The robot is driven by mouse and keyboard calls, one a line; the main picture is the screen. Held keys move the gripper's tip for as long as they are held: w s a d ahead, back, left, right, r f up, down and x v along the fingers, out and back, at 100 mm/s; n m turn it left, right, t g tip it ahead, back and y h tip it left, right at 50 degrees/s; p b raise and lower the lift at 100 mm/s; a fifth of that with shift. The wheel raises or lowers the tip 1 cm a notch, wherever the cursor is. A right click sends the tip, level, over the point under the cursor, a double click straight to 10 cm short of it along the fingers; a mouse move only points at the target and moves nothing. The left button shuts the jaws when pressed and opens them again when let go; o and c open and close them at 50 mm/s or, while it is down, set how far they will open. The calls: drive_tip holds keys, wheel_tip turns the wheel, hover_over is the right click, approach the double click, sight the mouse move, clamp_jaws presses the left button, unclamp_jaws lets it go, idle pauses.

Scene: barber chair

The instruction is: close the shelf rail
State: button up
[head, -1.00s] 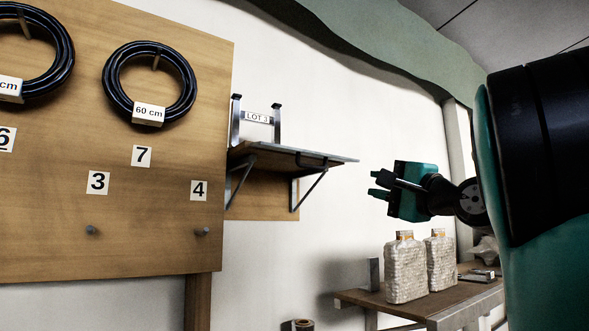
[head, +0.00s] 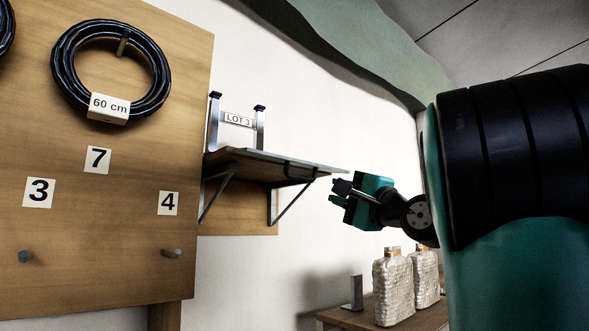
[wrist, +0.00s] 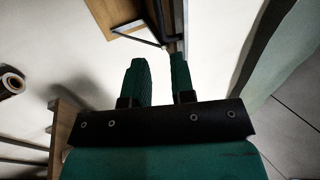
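The wall shelf (head: 245,158) has a wooden top on angled metal brackets. A dark U-shaped bar (head: 300,172) shows at its front edge; I cannot tell if this is the shelf rail. Two upright metal posts with dark caps stand on the shelf with a LOT 3 label (head: 238,119) between them. My gripper (head: 337,193) is just right of and slightly below the shelf's right end, apart from it in the picture. In the wrist view my gripper (wrist: 158,65) has its two green fingers apart with nothing between them; the shelf's underside and bracket (wrist: 140,37) appear beyond the fingertips.
A wooden board (head: 110,220) with pegs, number tags and a cable coil (head: 150,60) stands at left. A low table (head: 345,318) with two pale textured bottles (head: 393,288) is below my gripper. A roll (wrist: 10,82) shows in the wrist view. White wall is behind.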

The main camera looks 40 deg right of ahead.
sight(302, 179)
drive_tip(key=p+x, duration=0.5)
drive_tip(key=x, duration=0.9)
drive_tip(key=shift+w+r, duration=0.25)
drive_tip(key=shift+w, duration=0.1)
drive_tip(key=shift+c, duration=0.2)
clamp_jaws()
